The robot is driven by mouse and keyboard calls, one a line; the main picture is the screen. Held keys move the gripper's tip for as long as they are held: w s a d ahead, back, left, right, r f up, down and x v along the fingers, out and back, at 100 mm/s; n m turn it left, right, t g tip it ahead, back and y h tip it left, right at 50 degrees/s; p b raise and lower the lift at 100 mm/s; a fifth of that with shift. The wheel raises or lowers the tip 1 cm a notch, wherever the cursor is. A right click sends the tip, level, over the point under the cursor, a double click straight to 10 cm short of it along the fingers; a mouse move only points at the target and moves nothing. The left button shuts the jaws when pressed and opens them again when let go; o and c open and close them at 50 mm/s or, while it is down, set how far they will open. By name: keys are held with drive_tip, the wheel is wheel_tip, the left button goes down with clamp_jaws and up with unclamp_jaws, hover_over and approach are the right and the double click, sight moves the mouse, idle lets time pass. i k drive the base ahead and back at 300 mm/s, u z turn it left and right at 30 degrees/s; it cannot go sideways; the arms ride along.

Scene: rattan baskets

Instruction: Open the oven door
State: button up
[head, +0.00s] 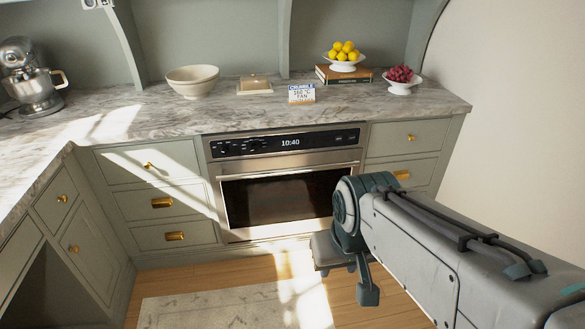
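The oven (285,185) is built into the cabinets under the counter. Its door (280,198) is shut, with a dark window in a steel frame. A long horizontal handle (275,174) runs along the top of the door. Above it is a black control panel (250,145) with dials and a display reading 10:40. My arm reaches in from the lower right and covers the door's lower right corner. My gripper (367,291) is at the arm's end, low in front of the oven's right side and apart from the handle. Its fingers are partly hidden, so its opening is unclear.
Drawers with brass pulls (162,202) flank the oven. A marble counter (150,125) above holds a bowl (192,81), a small sign (301,94), fruit dishes and a mixer (30,80). A rug (215,309) lies on the wooden floor.

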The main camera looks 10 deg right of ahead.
sight(224, 174)
drive_tip(key=z, duration=0.2)
drive_tip(key=i, duration=0.95)
drive_tip(key=u, duration=0.2)
